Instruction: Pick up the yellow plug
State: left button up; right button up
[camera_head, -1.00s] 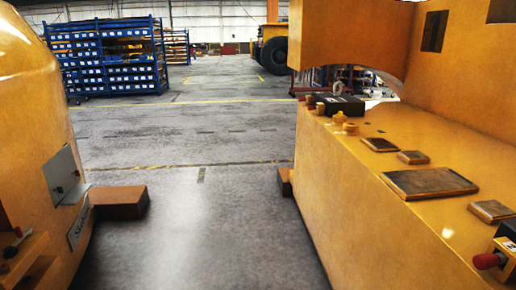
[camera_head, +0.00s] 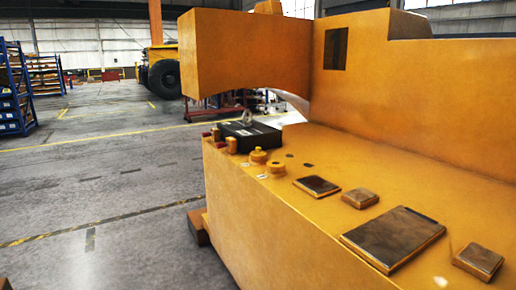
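Two small yellow plug-like pieces stand on the near-left part of the big yellow casting's top (camera_head: 340,155). One yellow piece (camera_head: 258,155) is slightly farther away and the other yellow piece (camera_head: 276,168) is nearer and to its right. An orange-yellow block-like piece (camera_head: 231,145) stands at the casting's left edge. I cannot tell which of these is the yellow plug. Neither of my grippers is in view.
A black box (camera_head: 248,136) with a metal ring and small red pieces (camera_head: 211,134) sit behind the yellow pieces. Several dark flat plates, including a large one (camera_head: 394,238), lie nearer. The yellow casting wall rises behind. Open grey floor lies left.

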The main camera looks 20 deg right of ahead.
aim_at(258, 150)
jog(key=i+j+z, duration=0.1)
jog(key=i+z, duration=0.3)
jog(key=i+j+z, duration=0.2)
jog(key=i+z, duration=0.2)
jog(key=i+j+z, duration=0.2)
jog(key=z, duration=0.2)
jog(key=i+j+z, duration=0.15)
jog(key=z, duration=0.25)
jog(key=i+j+z, duration=0.15)
jog(key=j+z, duration=0.55)
jog(key=z, duration=0.15)
jog(key=i, duration=0.05)
